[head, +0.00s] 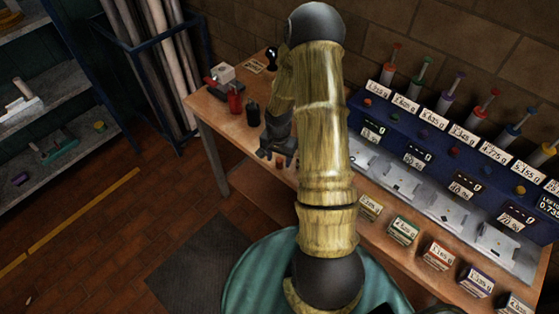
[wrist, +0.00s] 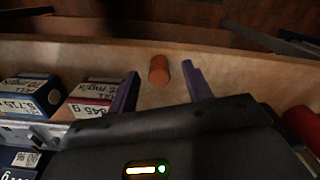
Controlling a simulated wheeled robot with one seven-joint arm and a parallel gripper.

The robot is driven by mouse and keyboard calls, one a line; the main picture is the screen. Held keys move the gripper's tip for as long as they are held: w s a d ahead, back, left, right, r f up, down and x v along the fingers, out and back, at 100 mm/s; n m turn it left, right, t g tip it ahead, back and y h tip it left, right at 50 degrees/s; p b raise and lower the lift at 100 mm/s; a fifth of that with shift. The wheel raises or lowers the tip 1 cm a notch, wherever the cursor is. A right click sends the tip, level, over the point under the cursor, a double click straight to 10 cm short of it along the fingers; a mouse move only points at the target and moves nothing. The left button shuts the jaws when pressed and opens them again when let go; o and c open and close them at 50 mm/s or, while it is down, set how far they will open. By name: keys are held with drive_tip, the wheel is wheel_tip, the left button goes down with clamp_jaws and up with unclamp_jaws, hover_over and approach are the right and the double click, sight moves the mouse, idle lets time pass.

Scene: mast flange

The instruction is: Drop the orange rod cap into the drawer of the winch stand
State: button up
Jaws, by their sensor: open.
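A short orange cylinder, likely the orange rod cap (wrist: 159,70), lies on the wooden bench top in the wrist view. It is just beyond and between the two fingertips of my gripper (wrist: 162,82), which are spread apart with nothing between them. In the head view my gripper (head: 279,157) is low over the bench, left of my arm; the cap cannot be made out clearly there. I cannot identify the winch stand or its drawer in either view.
Labelled boxes (wrist: 92,97) lie left of my gripper in the wrist view. A red object (wrist: 301,126) is at right.

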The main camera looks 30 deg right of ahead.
sight(279, 160)
drive_tip(key=shift+f, duration=0.9)
clamp_jaws()
wheel_tip(279, 160, up, 10)
drive_tip(key=shift+r+b, duration=0.1)
drive_tip(key=shift+b, duration=0.55)
idle(0.4)
